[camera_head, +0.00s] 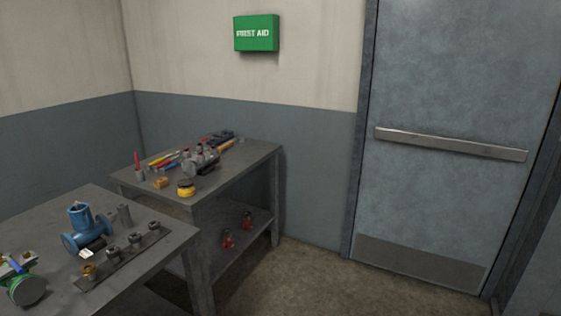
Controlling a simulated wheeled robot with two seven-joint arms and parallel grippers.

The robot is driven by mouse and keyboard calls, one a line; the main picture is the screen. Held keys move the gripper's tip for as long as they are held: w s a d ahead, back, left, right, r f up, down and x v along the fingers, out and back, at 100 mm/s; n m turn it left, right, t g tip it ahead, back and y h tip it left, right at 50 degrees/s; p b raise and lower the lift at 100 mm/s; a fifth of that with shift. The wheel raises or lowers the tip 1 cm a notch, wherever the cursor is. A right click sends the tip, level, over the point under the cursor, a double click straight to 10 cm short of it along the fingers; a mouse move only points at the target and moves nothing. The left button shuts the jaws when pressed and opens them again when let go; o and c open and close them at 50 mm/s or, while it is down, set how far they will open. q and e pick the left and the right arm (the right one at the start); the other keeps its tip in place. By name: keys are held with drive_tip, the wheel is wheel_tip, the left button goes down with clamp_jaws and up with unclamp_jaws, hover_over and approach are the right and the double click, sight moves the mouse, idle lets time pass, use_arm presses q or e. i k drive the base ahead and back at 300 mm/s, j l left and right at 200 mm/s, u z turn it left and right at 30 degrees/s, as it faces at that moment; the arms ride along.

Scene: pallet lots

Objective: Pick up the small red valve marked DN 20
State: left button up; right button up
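Two small red objects, which look like valves, stand on the lower shelf of the back table. One red valve (228,238) is nearer and to the left. The other red valve (247,220) is a little farther back and to the right. They are too small for me to read any DN marking or to tell which is DN 20. Neither of my grippers is in view.
The back table (262,152) holds tools, a grey metal machine (201,161) and a yellow object (185,188). The front table (168,240) holds a blue valve (85,226) and several fittings. The floor (315,280) before the closed door (440,190) is clear.

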sight(247, 224)
drive_tip(key=i+j+z, duration=0.2)
drive_tip(key=i, duration=1.7)
drive_tip(key=l, duration=0.1)
